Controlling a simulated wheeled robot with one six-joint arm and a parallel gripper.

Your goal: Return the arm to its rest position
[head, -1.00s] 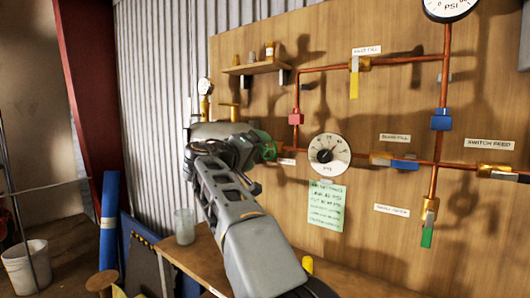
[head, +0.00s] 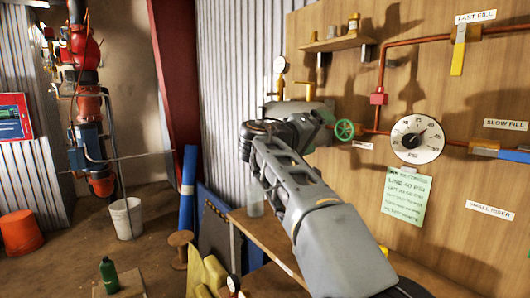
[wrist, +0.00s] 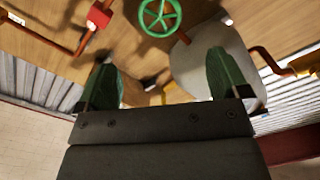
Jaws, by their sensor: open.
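My arm reaches up from the lower right in the head view, with its grey link (head: 325,225) in front of the bench and the wooden board. The gripper is not clearly visible there; the arm's links cover that area. In the wrist view my gripper (wrist: 165,78) shows two green fingers spread wide apart, with nothing held between them. A green handwheel (wrist: 159,14) lies beyond the fingertips, and a grey rounded body shows behind the right finger. The handwheel (head: 344,130) also shows just right of the arm in the head view.
The board carries copper pipes, a round gauge (head: 416,138) and a green note (head: 406,197). A small shelf (head: 337,43) is above. A clear jar (head: 256,201) stands on the bench beside my arm. A white bucket (head: 126,217) and orange bucket (head: 20,234) stand on the left floor.

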